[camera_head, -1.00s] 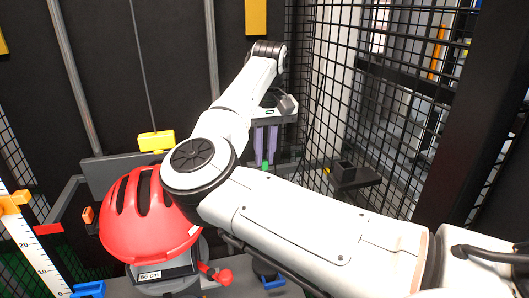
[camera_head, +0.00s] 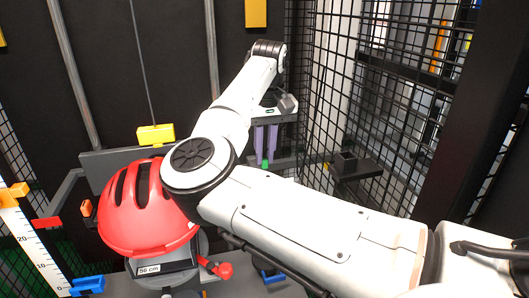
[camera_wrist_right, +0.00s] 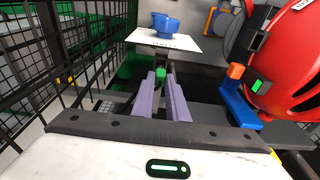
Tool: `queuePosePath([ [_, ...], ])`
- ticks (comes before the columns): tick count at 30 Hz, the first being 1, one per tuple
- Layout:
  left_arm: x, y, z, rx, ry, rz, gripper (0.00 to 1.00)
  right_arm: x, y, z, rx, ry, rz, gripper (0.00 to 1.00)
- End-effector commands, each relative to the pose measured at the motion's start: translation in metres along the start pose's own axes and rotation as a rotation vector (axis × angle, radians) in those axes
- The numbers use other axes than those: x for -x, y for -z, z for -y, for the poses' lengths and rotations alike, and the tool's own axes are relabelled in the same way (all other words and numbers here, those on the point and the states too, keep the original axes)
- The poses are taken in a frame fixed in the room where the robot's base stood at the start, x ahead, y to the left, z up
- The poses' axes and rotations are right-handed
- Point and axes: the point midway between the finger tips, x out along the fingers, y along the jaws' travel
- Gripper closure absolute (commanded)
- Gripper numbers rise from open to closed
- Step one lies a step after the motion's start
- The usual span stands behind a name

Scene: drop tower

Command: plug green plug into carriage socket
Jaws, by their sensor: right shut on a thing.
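My right gripper (camera_head: 266,143) has purple fingers and hangs near the middle of the head view. It is shut on the green plug (camera_head: 264,163), which shows as a small green piece at the fingertips. In the right wrist view the green plug (camera_wrist_right: 160,73) sits between the purple fingertips; most of it is hidden. The carriage with the red helmet (camera_head: 145,215) stands to the left of the gripper, apart from it. In the wrist view a green-marked dark part (camera_wrist_right: 257,86) shows beside the helmet; I cannot tell whether it is the socket. My left gripper is out of view.
A wire mesh fence (camera_head: 400,110) stands close on the right. A dark open-topped box (camera_head: 346,162) sits on a shelf beside it. A yellow block (camera_head: 155,135) hangs on a cable behind the helmet. A white scale (camera_head: 35,250) with sliders is at left.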

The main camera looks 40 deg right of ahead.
Motion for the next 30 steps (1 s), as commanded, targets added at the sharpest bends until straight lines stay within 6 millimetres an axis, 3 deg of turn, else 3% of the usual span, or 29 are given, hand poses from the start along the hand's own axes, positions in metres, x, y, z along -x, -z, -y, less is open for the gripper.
queuePosePath([
  [30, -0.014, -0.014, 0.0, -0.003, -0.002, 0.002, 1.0, -0.027, -0.004, 0.0, 0.0, 0.001, -0.003, 1.0],
])
